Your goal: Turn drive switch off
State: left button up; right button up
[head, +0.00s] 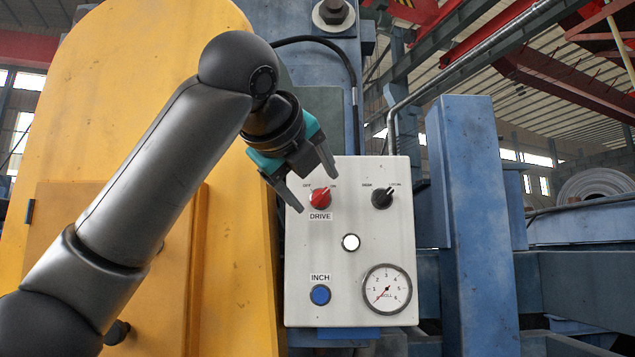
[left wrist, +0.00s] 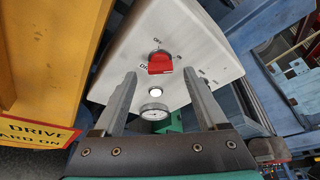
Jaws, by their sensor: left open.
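The drive switch is a red rotary knob (head: 320,198) at the upper left of a pale control panel (head: 350,255), between OFF and ON marks and above a DRIVE label. Its handle tilts up and right, towards ON. My left gripper (head: 315,194) is open and empty in front of the panel, with one finger to each side of the knob in the head view. In the left wrist view the red knob (left wrist: 161,62) shows beyond and between the two fingertips (left wrist: 158,74). I see no contact; the exact gap is unclear. My right gripper is not in view.
The panel also carries a black selector (head: 382,197), a white button (head: 351,242), a blue INCH button (head: 320,295) and a round gauge (head: 387,288). A yellow guard (head: 100,90) stands at the left, and a blue post (head: 480,220) at the right.

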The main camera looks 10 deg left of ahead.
aim_at(319, 195)
pick_arm(q)
jog(key=shift+p+x, duration=0.3)
jog(key=shift+x, duration=1.25)
grip_shut()
